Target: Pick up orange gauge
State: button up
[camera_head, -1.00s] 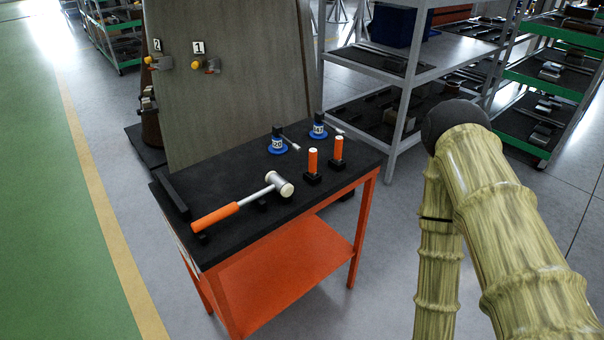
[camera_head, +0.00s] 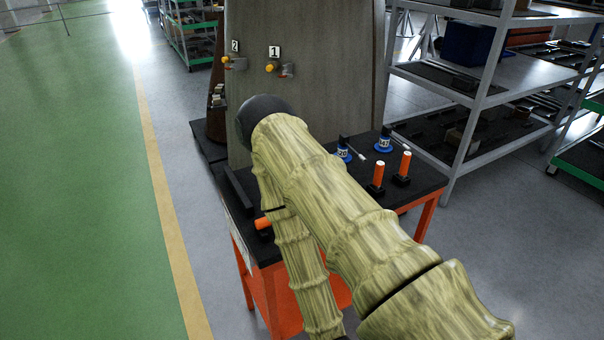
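Two upright orange cylinders with pale tops stand in black holders on the black-topped orange table (camera_head: 428,178). They look like the orange gauges: a nearer one (camera_head: 378,174) and one farther right (camera_head: 405,163). Both are in plain view to the right of my arm, and which one is meant I cannot tell. My arm, in a mottled yellow-green sleeve, crosses in front of the table and folds at a dark elbow. My gripper is not in view.
Two blue-based tools, a left one (camera_head: 343,152) and a right one (camera_head: 384,143), stand behind the cylinders. A panel (camera_head: 330,75) stands behind; a grey shelf (camera_head: 478,100) is at right. Green floor (camera_head: 80,200) is clear.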

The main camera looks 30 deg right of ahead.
aim_at(379, 172)
jog(key=u, duration=1.55)
jog(key=k, duration=1.6)
jog(key=z, duration=1.6)
jog(key=i, duration=0.3)
jog(key=z, duration=0.05)
